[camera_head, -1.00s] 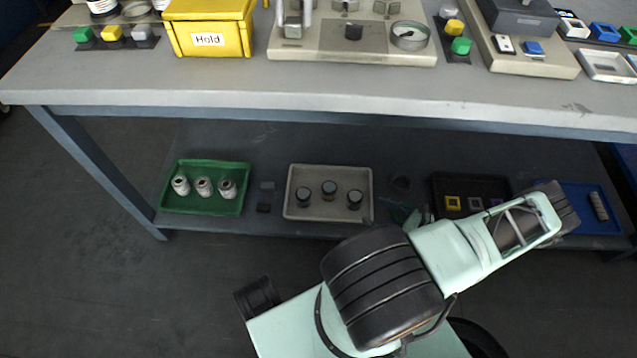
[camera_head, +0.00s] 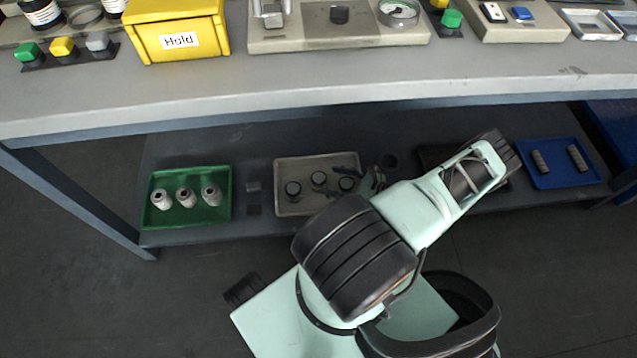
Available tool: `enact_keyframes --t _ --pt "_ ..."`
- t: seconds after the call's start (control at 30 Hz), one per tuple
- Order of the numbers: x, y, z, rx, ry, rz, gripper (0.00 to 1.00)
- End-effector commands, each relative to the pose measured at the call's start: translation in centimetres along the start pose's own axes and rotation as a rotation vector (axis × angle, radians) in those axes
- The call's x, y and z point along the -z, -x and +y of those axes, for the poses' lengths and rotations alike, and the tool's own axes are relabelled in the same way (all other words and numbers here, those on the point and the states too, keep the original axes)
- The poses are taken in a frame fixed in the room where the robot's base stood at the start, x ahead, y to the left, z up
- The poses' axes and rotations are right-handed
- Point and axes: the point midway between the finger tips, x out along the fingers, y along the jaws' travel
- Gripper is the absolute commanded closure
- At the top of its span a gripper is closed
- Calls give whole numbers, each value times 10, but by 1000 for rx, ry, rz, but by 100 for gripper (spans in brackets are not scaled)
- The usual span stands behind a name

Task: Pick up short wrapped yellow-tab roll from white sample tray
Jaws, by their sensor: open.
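A pale off-white tray (camera_head: 290,208) stands on the lower shelf with three short, dark-topped round items in it. The left item (camera_head: 293,188) is in clear view. The middle item (camera_head: 318,178) is close to my fingertips. The right item (camera_head: 347,184) is partly covered by my gripper. No yellow tab can be made out on any of them. My gripper (camera_head: 333,180) is open and reaches over the tray from the right, its fingers pointing left towards the middle item. My arm hides the gripper's rear part. I cannot tell whether a finger touches anything.
A green tray (camera_head: 190,219) with three white rolls stands at the shelf's left. A blue tray (camera_head: 560,181) with two grey rolls is at its right. My arm mostly covers a black tray (camera_head: 430,153). The tabletop (camera_head: 330,74) overhangs the shelf, with a yellow Hold bin (camera_head: 180,20) on it.

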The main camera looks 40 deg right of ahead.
Motion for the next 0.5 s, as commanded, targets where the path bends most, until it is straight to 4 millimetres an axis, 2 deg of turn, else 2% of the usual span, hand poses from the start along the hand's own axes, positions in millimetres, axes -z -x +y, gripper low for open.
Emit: enact_keyframes --t 0.17,0.33,0.5 --pt "-1 -17 2 -1 -1 -3 40" --pt "-2 -44 4 -2 0 -3 40" --pt "-3 -53 3 1 0 0 40"
